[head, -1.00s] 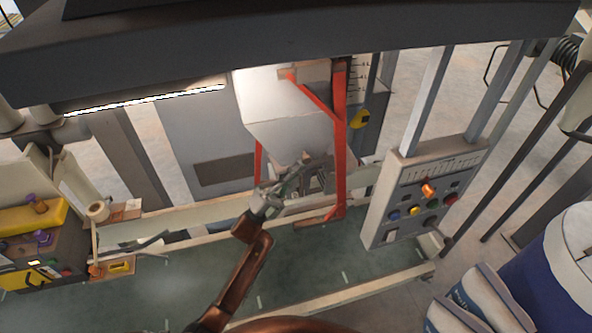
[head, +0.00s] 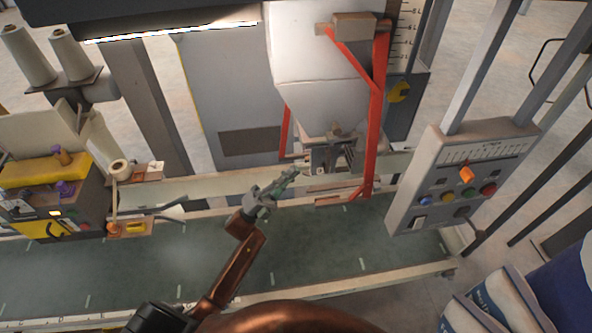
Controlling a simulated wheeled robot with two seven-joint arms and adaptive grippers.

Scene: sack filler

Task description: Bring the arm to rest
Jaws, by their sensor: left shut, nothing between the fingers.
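My left gripper (head: 279,184) shows in the middle of the head view, at the end of my copper-coloured arm. Its fingers are shut with nothing between them. It is above the green conveyor belt (head: 310,243), in front of and below the white hopper (head: 318,62). The grey spout (head: 330,155) under the hopper is just to the right of the fingertips, and they look apart. My right gripper is not in view.
A red frame (head: 376,120) stands around the hopper. A control panel (head: 455,180) with coloured buttons stands at the right. A sewing machine (head: 50,190) with yellow parts is at the left. White-and-blue sacks (head: 500,300) lie at the lower right. The belt's middle is bare.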

